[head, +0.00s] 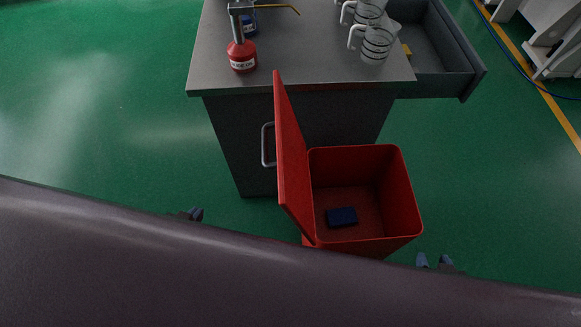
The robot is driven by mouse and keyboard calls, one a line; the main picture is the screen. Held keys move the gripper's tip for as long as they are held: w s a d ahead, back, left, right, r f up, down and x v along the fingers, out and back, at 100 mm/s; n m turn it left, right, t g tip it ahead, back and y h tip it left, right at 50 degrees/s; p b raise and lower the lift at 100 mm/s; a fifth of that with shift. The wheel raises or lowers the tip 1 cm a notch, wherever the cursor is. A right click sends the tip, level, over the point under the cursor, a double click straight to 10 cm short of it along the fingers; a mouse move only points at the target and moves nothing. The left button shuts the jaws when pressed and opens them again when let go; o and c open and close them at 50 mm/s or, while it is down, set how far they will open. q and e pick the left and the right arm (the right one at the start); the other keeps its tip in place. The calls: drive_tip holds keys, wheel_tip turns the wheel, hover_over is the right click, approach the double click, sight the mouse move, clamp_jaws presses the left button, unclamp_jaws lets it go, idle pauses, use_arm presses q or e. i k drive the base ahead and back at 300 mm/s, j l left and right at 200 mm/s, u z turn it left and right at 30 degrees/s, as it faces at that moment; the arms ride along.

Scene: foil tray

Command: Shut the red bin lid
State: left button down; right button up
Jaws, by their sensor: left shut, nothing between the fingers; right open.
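The red bin (408,205) stands on the floor in front of the grey cabinet, its top open. Its red lid (290,155) stands up steeply along the bin's left side. A small dark blue block (341,217) lies inside on the bin's floor. My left gripper (196,214) shows only at its tips, left of the lid and apart from it; it is shut and empty. My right gripper (434,262) shows two spaced tips just right of the bin's near corner; it is open. The rest of both grippers and the bin's near lower part are hidden behind a dark foreground shape.
The grey cabinet (225,130) has a handle (267,145) near the lid and an open drawer (435,60) at right. A red oil can (242,56) and clear measuring jugs (374,44) stand on top. Green floor left of the cabinet is clear.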

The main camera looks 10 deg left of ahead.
sight(295, 199)
drive_tip(key=j+z, duration=0.35)
drive_tip(key=j, duration=0.15)
drive_tip(key=k+j+z, duration=0.1)
drive_tip(key=j+z, duration=0.2)
drive_tip(key=j, duration=0.25)
drive_tip(key=k+j+z, duration=0.1)
drive_tip(key=j+z, duration=0.25)
drive_tip(key=j, duration=0.15)
drive_tip(key=l+u, duration=0.1)
drive_tip(key=u, duration=0.2)
